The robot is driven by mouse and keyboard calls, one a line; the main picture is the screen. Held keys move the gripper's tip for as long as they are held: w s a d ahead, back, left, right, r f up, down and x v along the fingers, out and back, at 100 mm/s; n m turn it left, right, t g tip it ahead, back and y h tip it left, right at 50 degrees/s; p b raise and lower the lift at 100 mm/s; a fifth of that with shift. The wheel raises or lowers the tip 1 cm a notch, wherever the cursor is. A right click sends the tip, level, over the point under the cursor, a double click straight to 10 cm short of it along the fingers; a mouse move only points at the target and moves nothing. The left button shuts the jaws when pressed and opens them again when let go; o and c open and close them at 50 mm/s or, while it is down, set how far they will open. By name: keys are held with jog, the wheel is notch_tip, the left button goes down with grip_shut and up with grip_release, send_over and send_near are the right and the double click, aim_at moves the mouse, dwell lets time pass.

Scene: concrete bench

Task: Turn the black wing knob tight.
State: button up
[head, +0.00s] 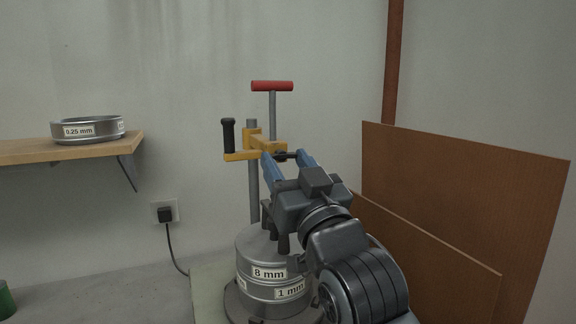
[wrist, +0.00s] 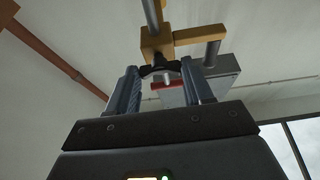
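The black wing knob (head: 286,156) sits on the yellow clamp bracket (head: 262,143), on the side facing my gripper. My gripper (head: 284,155) reaches up to it with its two blue fingers, one on each side of the knob. In the wrist view the knob (wrist: 158,70) spans most or all of the gap between the fingertips (wrist: 159,70). I cannot tell whether the fingers press on its wings or stand just clear of them.
A stack of labelled metal sieves (head: 262,258) stands under the clamp, close to my arm. A red T-handle (head: 272,86) and a black crank grip (head: 228,136) rise beside the bracket. Brown boards (head: 460,190) lean at the right. A wooden shelf (head: 60,150) carries another sieve (head: 88,129).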

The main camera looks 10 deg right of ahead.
jog(key=c, duration=0.5)
jog(key=shift+o, duration=0.2)
